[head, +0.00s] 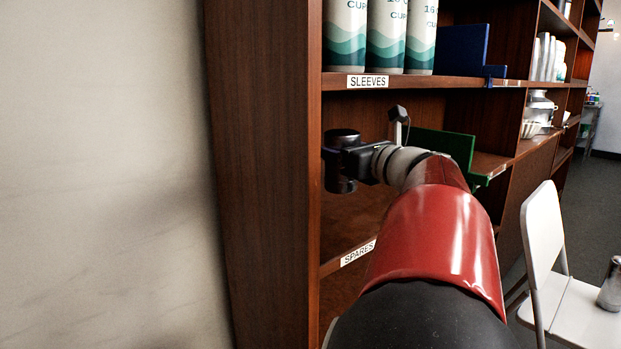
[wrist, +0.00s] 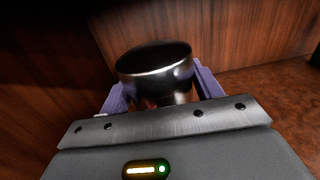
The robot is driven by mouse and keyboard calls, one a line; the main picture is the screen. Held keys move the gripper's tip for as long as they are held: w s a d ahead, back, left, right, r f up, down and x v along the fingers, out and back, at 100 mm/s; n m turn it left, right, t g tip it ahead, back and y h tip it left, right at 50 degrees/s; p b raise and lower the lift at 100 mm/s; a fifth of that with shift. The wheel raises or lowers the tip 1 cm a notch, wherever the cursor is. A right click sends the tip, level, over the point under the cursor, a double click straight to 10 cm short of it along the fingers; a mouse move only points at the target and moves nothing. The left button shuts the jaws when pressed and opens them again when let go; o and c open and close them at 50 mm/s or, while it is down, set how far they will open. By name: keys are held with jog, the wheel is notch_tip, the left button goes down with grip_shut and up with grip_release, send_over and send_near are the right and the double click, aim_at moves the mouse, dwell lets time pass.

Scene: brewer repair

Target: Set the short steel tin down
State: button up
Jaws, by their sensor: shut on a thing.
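The short steel tin (wrist: 154,62) has a dark, shiny round top and sits between the two purple fingers of my gripper (wrist: 162,88) in the wrist view. My gripper is shut on it, and the tin looks a little tilted in that view. In the head view the dark tin (head: 342,138) is at the left end of the shelf bay labelled SPARES, close to the upright side panel. It appears to be held above the shelf board (head: 350,222). The tin's underside is hidden, so any gap below it cannot be measured.
The SLEEVES shelf (head: 400,81), with several cup sleeves, is just above my gripper. A green bracket-like piece (head: 445,148) stands to the right in the same bay. A white chair (head: 545,235) is at the right. The board below the tin looks clear where visible.

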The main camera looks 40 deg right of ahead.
aim_at(330, 180)
jog(key=w, duration=0.3)
jog(key=shift+a+f, duration=0.1)
jog(key=shift+f, duration=0.9)
notch_tip(330, 180, down, 5)
jog(key=shift+s+r+b, duration=0.1)
jog(key=shift+r+b, duration=0.1)
jog(key=shift+b, duration=0.3)
jog(key=shift+w+f, duration=0.15)
jog(key=shift+w, duration=0.05)
jog(key=shift+f, duration=0.2)
jog(key=o, duration=1.2)
jog(key=shift+r, duration=0.1)
